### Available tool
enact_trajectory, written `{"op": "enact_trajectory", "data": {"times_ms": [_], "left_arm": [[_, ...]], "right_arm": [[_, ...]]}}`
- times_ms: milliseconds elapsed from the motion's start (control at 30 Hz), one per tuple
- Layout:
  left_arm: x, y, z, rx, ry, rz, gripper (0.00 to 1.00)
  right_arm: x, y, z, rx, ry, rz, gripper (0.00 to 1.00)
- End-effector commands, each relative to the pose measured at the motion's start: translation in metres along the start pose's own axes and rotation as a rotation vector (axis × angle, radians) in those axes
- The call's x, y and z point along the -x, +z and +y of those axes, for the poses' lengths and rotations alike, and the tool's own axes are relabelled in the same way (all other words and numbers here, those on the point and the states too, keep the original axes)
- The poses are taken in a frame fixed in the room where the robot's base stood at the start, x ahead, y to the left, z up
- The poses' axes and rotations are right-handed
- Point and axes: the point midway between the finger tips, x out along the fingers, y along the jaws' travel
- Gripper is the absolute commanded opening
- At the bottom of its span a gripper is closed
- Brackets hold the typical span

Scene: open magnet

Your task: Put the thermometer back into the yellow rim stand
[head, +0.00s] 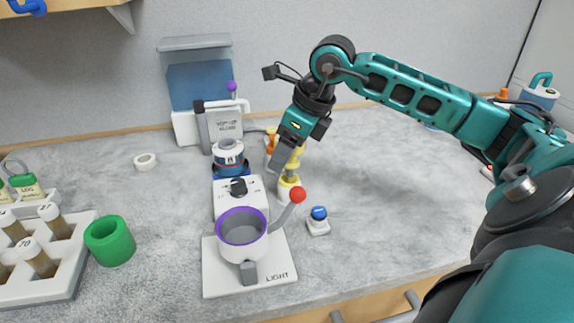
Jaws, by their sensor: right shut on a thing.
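My right gripper (283,152) reaches in from the right and points down beside the white machine at the middle of the bench. It is shut on a yellow piece (297,158), which I take to be the thermometer; the gripper's grey finger covers part of it. Directly below is a small white stand with a yellow rim (288,187). The yellow piece lines up with the stand in this view, but I cannot tell whether it is inside the stand or just above it. My left gripper is not in view.
A white machine with a purple-rimmed cup (243,228) and a red-knobbed lever (298,195) stands close in front. A small blue-topped piece (319,218) is to the right. A green ring (110,241) and a vial rack (60,275) are at left.

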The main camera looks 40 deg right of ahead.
Motion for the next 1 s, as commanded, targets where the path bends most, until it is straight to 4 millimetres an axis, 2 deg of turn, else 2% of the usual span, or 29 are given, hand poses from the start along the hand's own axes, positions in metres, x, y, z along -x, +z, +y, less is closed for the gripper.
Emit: {"op": "enact_trajectory", "data": {"times_ms": [233,567,600,867,1000], "left_arm": [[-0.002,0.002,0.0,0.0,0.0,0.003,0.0],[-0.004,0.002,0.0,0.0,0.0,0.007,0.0],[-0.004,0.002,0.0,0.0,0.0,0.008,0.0],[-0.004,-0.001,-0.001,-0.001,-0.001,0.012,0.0],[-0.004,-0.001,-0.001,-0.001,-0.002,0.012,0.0]], "right_arm": [[-0.031,-0.013,0.0,-0.001,0.002,0.002,0.23],[-0.034,-0.014,0.0,0.0,0.001,-0.001,0.23],[-0.035,-0.015,0.0,-0.001,0.001,0.0,0.64],[-0.033,-0.014,0.0,-0.001,0.001,0.001,0.88],[-0.033,-0.014,0.0,-0.001,0.001,0.001,0.88]]}}
